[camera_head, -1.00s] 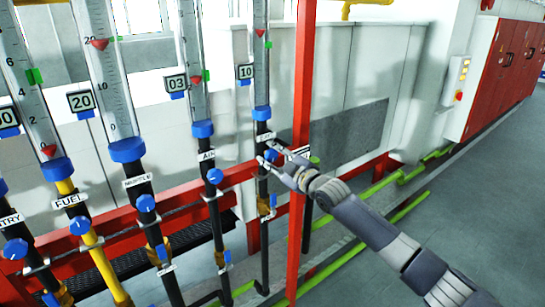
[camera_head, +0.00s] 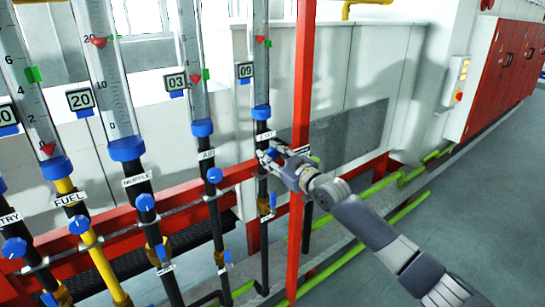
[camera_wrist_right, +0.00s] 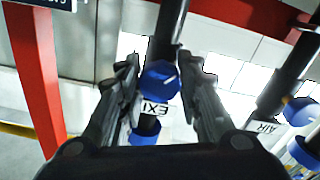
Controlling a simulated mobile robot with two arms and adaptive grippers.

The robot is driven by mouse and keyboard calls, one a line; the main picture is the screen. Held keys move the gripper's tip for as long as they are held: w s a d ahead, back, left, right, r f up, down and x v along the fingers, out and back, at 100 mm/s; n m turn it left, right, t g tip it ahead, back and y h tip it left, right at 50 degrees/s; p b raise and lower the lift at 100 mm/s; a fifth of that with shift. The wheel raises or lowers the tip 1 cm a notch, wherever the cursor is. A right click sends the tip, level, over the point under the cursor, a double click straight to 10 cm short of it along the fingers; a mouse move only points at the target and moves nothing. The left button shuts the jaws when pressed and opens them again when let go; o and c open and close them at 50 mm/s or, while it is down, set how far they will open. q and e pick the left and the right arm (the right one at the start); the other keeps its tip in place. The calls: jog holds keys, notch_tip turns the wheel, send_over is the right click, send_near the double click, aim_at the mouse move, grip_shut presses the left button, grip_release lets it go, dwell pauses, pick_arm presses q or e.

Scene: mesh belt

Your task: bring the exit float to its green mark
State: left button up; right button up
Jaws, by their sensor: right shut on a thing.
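The exit tube (camera_head: 260,75) is the rightmost glass tube, and its display (camera_head: 244,71) reads 09. Its red float (camera_head: 260,39) is close to the green mark (camera_head: 268,44), slightly above it. My right gripper (camera_head: 267,157) is at the exit valve below the tube. In the right wrist view the blue exit knob (camera_wrist_right: 160,80) sits between my gripper's two fingers (camera_wrist_right: 161,72), which are shut on it. The upside-down EXIT label (camera_wrist_right: 155,108) is just beyond. My left gripper is out of view.
A red post (camera_head: 303,110) stands just right of the valve, close to my right arm. The air tube (camera_head: 193,70), muffle tube (camera_head: 105,75) and fuel tube (camera_head: 35,90) stand to the left with their own knobs. Green floor pipes run behind my arm.

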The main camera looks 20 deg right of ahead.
jog(key=shift+m, duration=0.6)
jog(key=o, duration=1.1)
jog(key=v, duration=1.2)
jog(key=shift+r, duration=0.1)
